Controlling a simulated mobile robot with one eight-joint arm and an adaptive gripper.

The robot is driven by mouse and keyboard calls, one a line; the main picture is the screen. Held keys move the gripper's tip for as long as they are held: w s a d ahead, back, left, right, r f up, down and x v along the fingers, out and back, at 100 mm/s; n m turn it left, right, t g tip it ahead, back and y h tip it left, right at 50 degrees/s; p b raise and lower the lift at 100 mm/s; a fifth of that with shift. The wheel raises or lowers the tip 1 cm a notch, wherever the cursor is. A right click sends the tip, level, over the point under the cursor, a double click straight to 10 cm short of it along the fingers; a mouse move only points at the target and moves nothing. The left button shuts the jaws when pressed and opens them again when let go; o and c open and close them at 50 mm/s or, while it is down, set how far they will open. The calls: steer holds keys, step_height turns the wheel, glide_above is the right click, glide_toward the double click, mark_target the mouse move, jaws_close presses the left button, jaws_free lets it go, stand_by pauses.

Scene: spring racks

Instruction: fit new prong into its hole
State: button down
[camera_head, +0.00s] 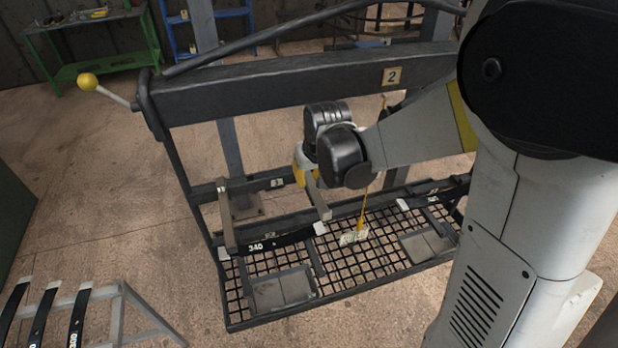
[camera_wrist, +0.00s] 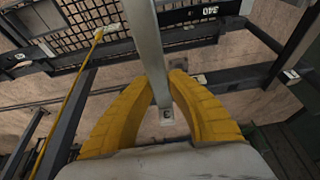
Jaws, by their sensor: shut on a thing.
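My gripper (camera_head: 307,172) is over the rack's mesh floor, left of the middle. In the wrist view its yellow fingers (camera_wrist: 172,80) close around a straight grey bar, which I take as the new prong (camera_wrist: 149,45). Its near end, with a small dark mark, sits between the fingers. In the head view the grey prong (camera_head: 319,200) slants down from the gripper to near the white tip of a black strip (camera_head: 275,242) marked 340. I cannot tell whether they touch. A similar grey prong (camera_head: 227,215) stands upright at the strip's left. The hole cannot be made out.
The dark rack frame (camera_head: 280,85) has a thick top beam with a 2 tag. A yellow cord (camera_head: 363,205) hangs to a pale tag over the mesh. Several black strips lie on a grey stand (camera_head: 120,305) at lower left. Open floor lies left of the rack.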

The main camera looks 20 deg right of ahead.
mark_target(309, 187)
steer(key=shift+f+b, duration=1.55)
steer(key=shift+f, duration=0.15)
